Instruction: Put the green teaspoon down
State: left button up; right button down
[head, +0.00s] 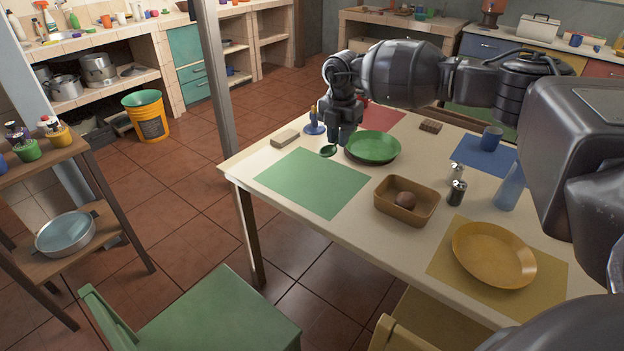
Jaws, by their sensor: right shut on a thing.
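The green teaspoon (328,151) shows as a small dark green bowl just left of the green plate (373,147). My right gripper (336,143) points down over the table and is shut on the teaspoon. The fingers hide most of the handle. The spoon is at or just above the table top, near the far edge of the green placemat (314,181); I cannot tell whether it touches the table. My left gripper is not in view.
A beige sponge-like block (285,138) and a blue candle holder (314,128) stand left of the gripper. A brown basket (406,201), two shakers (457,190) and a yellow plate (494,254) are nearer. The green placemat is bare.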

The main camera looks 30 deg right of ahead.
jog(key=shift+w+d+r+m, duration=0.1)
jog(key=shift+r+m, duration=0.1)
jog(key=shift+m, duration=0.1)
jog(key=shift+f, duration=0.2)
jog(key=b, duration=0.3)
send_over(335, 202)
notch_tip(335, 202, down, 13)
jog(key=shift+f, duration=0.6)
notch_tip(335, 202, down, 6)
jog(key=shift+r+b, duration=0.2)
jog(key=shift+b, duration=0.5)
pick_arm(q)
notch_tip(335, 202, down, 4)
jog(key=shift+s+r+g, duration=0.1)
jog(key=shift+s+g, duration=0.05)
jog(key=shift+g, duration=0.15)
pick_arm(e)
jog(key=shift+r, duration=0.2)
jog(key=shift+f, duration=0.1)
